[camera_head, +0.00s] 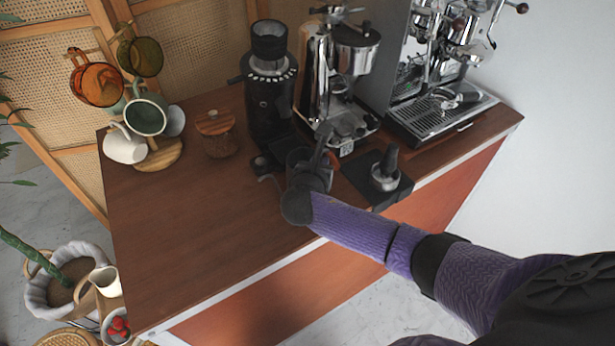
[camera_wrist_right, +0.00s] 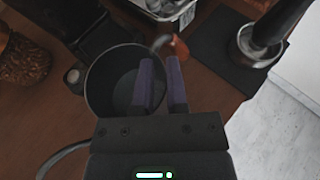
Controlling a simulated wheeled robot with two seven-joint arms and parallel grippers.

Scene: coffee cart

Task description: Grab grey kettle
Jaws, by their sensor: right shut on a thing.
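The grey kettle (camera_head: 295,158) stands on the wooden counter in front of the black grinder, partly hidden by my right gripper (camera_head: 316,168). In the right wrist view the kettle (camera_wrist_right: 108,85) shows from above as a dark round open vessel, with a thin curved spout at the lower left. My right gripper (camera_wrist_right: 161,85) is shut on the kettle at its right side. One finger overlaps the vessel's opening and the other lies just outside the rim. The exact contact is hard to see in the dark view. My left gripper is not in view.
The black grinder (camera_head: 270,90), a chrome machine (camera_head: 345,75) and an espresso machine (camera_head: 440,100) stand behind. A tamper (camera_head: 386,170) on a dark mat is to the right. A wooden-lidded jar (camera_head: 217,135) and a mug rack are left. The counter's front left is clear.

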